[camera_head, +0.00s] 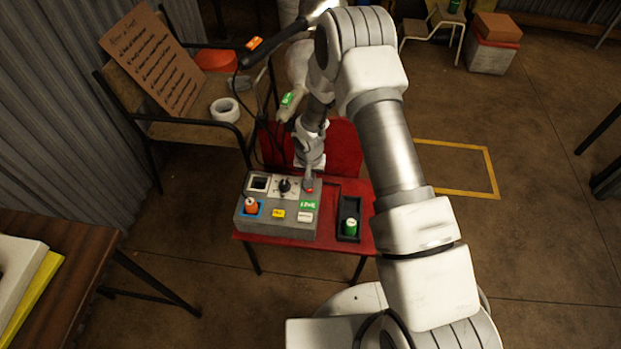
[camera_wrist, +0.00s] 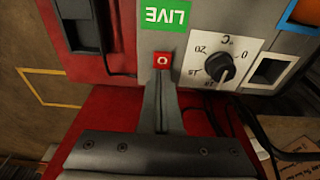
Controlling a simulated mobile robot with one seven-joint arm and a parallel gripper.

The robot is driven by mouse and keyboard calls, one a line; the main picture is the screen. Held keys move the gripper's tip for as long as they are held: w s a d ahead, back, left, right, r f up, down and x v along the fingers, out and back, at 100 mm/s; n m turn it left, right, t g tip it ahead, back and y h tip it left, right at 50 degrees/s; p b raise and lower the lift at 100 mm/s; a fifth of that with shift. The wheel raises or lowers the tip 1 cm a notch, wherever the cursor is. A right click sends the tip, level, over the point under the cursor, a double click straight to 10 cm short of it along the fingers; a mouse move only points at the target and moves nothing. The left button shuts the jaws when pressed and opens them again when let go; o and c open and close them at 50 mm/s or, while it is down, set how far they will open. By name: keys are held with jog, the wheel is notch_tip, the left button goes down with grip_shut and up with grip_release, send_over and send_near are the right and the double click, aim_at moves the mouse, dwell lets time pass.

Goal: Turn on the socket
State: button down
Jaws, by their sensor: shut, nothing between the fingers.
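A grey control box (camera_head: 290,226) stands on a red table. A small red switch marked "O" (camera_wrist: 162,61) is on its top face, beside a green "LIVE" label (camera_wrist: 166,14). An orange plug (camera_head: 251,204) sits in a blue socket at the box's left front; its edge shows in the wrist view (camera_wrist: 304,12). My gripper (camera_wrist: 162,88) is shut and empty, its fingertips close to the red switch. I cannot tell if they touch it. In the head view my gripper (camera_head: 309,176) points down over the box's back right part.
A black dial (camera_wrist: 223,68) on a white plate and a white-framed square opening (camera_wrist: 268,71) are beside the switch. A black tray (camera_head: 348,207) holding a green-topped item (camera_head: 350,227) lies right of the box. A chair with a cardboard sign (camera_head: 153,60) is behind left.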

jog(key=shift+s+f, duration=0.2)
jog(key=shift+s, duration=0.1)
jog(key=shift+s+a, duration=0.15)
jog(key=shift+s, duration=0.6)
jog(key=shift+r, duration=0.25)
notch_tip(320, 180, up, 13)
jog(key=s+p, duration=0.2)
jog(key=p, duration=0.2)
jog(key=shift+s+a+r+p, duration=0.2)
jog(key=shift+a+p, duration=0.05)
jog(key=shift+p, duration=0.05)
